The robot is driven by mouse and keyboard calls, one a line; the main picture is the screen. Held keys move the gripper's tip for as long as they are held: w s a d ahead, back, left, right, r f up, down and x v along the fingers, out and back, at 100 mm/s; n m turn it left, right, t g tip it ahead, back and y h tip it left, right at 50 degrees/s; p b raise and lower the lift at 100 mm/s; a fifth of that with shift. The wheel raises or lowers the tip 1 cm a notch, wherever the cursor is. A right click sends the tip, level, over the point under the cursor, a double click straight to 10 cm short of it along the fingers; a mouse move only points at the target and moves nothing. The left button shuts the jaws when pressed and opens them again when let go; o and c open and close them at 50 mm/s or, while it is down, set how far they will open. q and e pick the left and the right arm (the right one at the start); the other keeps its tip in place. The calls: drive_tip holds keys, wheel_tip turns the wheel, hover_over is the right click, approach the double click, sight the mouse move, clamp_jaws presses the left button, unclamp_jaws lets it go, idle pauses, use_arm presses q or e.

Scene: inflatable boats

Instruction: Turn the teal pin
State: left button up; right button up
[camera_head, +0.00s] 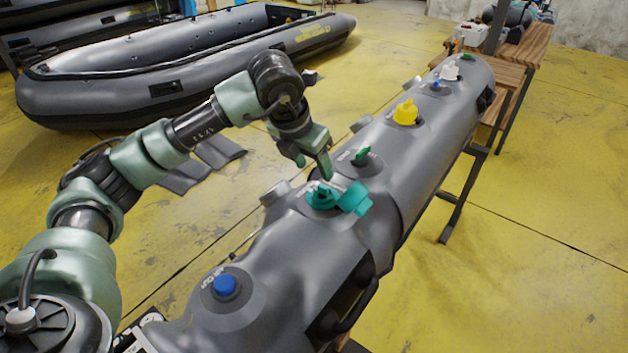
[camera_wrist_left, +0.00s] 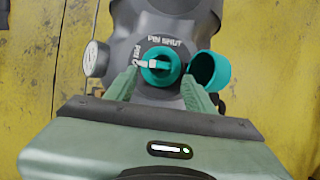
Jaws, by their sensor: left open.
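The teal pin (camera_head: 322,195) sits in a teal valve on top of the grey inflated tube (camera_head: 300,240). Its open teal cap (camera_head: 355,198) lies beside it on the right. In the left wrist view the pin (camera_wrist_left: 158,66) shows a pale bar pointing left, and the cap (camera_wrist_left: 208,72) is to its right. The lettering "PIN SHUT" is above the pin; a second label at its left is only partly readable. My left gripper (camera_head: 315,163) is open just above the valve. In the wrist view its fingers appear on both sides of the pin. My right gripper is not in view.
A blue valve (camera_head: 226,286) is nearer on the tube. A green valve (camera_head: 362,156), a yellow valve (camera_head: 406,112) and a white one (camera_head: 450,71) are farther along. A grey inflatable boat (camera_head: 180,60) lies behind at left. A wooden table (camera_head: 528,45) stands at the far right.

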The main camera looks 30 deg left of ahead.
sight(321, 185)
use_arm(q)
drive_tip(key=p+x, duration=0.1)
drive_tip(key=x, duration=0.6)
drive_tip(key=shift+p, duration=0.4)
drive_tip(key=shift+f, duration=0.25)
clamp_jaws()
